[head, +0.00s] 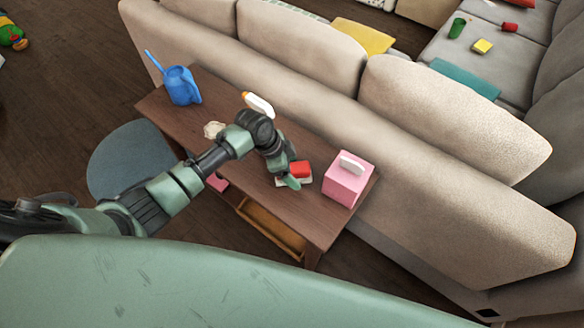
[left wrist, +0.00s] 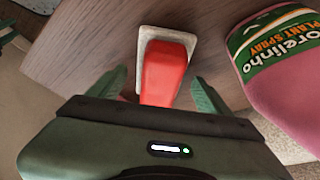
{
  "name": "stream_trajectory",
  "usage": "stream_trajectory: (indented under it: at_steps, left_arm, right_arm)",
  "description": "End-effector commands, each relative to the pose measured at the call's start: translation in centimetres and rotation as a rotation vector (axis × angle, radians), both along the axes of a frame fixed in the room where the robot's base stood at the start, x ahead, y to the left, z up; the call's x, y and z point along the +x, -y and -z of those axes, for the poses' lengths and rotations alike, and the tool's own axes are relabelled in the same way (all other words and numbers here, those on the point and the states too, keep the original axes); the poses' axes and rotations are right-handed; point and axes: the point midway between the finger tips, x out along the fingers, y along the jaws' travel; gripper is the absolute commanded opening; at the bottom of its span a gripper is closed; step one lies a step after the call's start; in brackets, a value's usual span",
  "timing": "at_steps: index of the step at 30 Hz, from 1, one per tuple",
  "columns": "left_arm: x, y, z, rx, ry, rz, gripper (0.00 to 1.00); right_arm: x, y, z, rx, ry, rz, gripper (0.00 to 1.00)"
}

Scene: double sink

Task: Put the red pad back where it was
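The red pad (head: 299,169) lies on the wooden table near its right end, left of the pink tissue box. In the left wrist view the red pad (left wrist: 165,70) is a red block on a pale, rounded rectangular base (left wrist: 152,36); I cannot tell whether the two are one piece. My left gripper (head: 290,181) is low over the table at the red pad. In the left wrist view its fingers (left wrist: 160,92) are apart, one on each side of the red block, with a gap on both sides. My right gripper is not in view.
A blue watering can (head: 182,86) and a white bottle top (head: 258,104) are farther left. A pink plant-spray bottle (left wrist: 285,75) is close by in the left wrist view. The sofa back (head: 330,110) borders the table.

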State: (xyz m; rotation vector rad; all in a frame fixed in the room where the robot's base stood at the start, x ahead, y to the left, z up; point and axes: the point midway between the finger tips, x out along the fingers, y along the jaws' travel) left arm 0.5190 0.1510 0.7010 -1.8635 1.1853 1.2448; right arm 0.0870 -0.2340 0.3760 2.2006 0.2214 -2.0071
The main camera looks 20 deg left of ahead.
Motion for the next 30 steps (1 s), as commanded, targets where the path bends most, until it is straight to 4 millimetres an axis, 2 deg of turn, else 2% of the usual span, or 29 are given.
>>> stream_trajectory:
  at_steps: [8, 11, 21, 24, 30]
  left_arm:
    - [0.0, -0.2, -0.7, 0.001, 0.002, 0.0, 0.79]
    - [-0.2, -0.7, -1.9, 0.001, 0.004, 0.001, 0.79]
    - [-1.4, -3.2, -8.5, 0.001, 0.003, 0.001, 0.79]
    - [-1.6, -3.7, -9.9, 0.0, 0.003, 0.0, 0.79]
    - [-1.9, -4.1, -11.3, -0.001, 0.001, 0.001, 0.79]
  right_arm:
    - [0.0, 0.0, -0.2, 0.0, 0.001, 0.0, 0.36]
    - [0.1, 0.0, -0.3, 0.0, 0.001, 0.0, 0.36]
    - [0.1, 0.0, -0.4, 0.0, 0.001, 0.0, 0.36]
    - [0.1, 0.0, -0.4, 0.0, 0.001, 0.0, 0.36]
    - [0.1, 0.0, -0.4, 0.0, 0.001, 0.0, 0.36]
